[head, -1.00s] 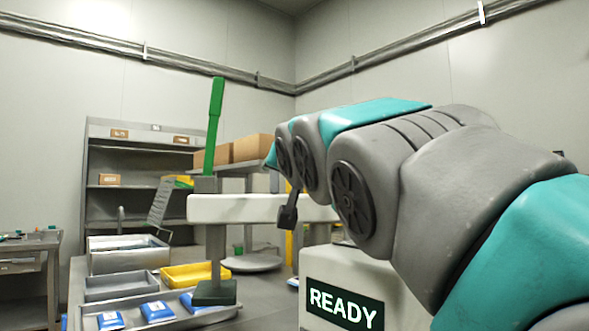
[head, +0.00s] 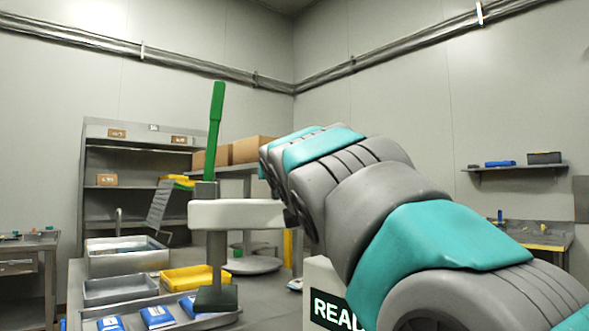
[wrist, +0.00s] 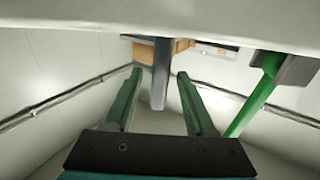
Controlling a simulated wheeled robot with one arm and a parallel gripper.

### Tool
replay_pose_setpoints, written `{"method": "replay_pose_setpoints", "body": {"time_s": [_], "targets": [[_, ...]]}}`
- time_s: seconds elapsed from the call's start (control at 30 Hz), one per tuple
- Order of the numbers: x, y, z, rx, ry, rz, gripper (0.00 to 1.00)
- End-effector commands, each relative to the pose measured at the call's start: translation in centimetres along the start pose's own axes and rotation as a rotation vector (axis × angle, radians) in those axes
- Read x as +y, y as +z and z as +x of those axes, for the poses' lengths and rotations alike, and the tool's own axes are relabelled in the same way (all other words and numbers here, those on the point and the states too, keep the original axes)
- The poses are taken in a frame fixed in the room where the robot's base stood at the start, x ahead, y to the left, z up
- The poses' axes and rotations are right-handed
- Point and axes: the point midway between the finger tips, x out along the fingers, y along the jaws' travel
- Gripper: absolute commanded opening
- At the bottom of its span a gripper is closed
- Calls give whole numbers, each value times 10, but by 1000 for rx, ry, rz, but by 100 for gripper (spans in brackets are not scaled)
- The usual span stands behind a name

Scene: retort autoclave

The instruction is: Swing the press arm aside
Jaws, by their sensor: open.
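The press arm (head: 237,213) is a thick white horizontal beam on a grey column with a dark foot. A green lever (head: 214,130) stands up from its left end; the lever also shows at the right of the wrist view (wrist: 255,95). In the wrist view the white beam (wrist: 70,18) crosses the top, and a grey post (wrist: 161,70) sticks out from beside it. My gripper (wrist: 158,72) is open, with one green finger on each side of the post as seen; contact cannot be told. In the head view my arm hides the gripper and the beam's right end.
A white box with a partly hidden READY sign (head: 337,312) stands below my arm. On the bench are a yellow tray (head: 195,277), a grey tray with blue pouches (head: 157,317) and a metal basin (head: 127,262). Shelving (head: 98,215) stands behind.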

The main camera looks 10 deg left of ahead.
Motion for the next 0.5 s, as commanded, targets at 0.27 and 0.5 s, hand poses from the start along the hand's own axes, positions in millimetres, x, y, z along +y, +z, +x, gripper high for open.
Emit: {"method": "replay_pose_setpoints", "body": {"time_s": [0.27, 0.5], "targets": [[0, 0, 7, 1, 0, 0, 55], [0, 0, 7, 1, 0, 0, 37]]}}
